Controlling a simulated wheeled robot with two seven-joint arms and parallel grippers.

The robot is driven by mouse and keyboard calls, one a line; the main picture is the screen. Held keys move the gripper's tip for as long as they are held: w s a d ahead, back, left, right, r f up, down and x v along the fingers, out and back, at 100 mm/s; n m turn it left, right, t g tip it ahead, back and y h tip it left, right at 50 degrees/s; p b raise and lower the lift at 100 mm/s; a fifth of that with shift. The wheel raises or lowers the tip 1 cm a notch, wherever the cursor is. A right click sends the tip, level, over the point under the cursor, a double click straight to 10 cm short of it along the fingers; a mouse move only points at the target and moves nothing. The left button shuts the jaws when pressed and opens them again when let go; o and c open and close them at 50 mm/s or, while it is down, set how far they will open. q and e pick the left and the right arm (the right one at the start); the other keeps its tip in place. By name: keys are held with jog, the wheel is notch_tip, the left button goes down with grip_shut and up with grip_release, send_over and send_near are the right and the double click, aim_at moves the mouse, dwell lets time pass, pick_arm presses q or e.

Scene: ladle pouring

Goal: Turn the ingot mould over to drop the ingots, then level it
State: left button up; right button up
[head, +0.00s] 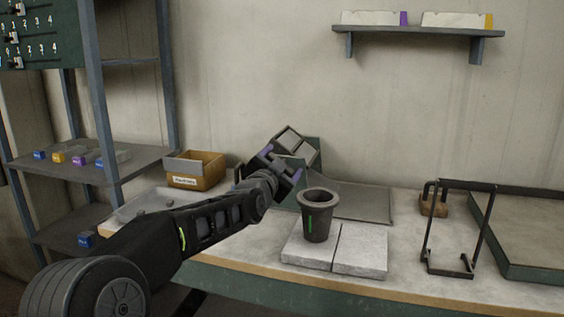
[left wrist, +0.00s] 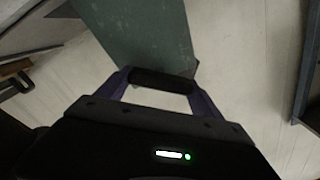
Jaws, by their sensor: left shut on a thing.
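The ingot mould (head: 290,142) is a dark, boxy tray with square compartments, held up above the back of the bench. It is steeply tilted, and pale grey faces show in its compartments; I cannot tell whether these are ingots or bare cavities. My left gripper (head: 279,168), with purple fingers, is shut on the mould at its lower left side. In the left wrist view the gripper's fingers (left wrist: 163,92) close around a dark bar-like grip; the mould's body is not clear there. My right gripper is not in view.
A wooden box (head: 194,170) stands left, a black wire stand (head: 457,228) and a green-rimmed tray (head: 520,232) right.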

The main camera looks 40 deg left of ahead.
pick_arm(q)
jog(key=shift+d+f+m+p, duration=0.15)
jog(key=shift+m+p, duration=0.35)
jog(key=shift+m, duration=2)
jog(key=shift+d+f+m+p, duration=0.1)
jog(key=shift+m+p, duration=0.3)
jog(key=shift+m, duration=1.9)
jog(key=shift+f+m+p, duration=0.2)
jog(key=shift+m+p, duration=0.15)
jog(key=shift+m, duration=1.85)
jog(key=shift+f+m+p, duration=0.2)
jog(key=shift+m+p, duration=0.1)
jog(key=shift+m, duration=2)
jog(key=o, duration=2.1)
jog(key=shift+r, duration=0.1)
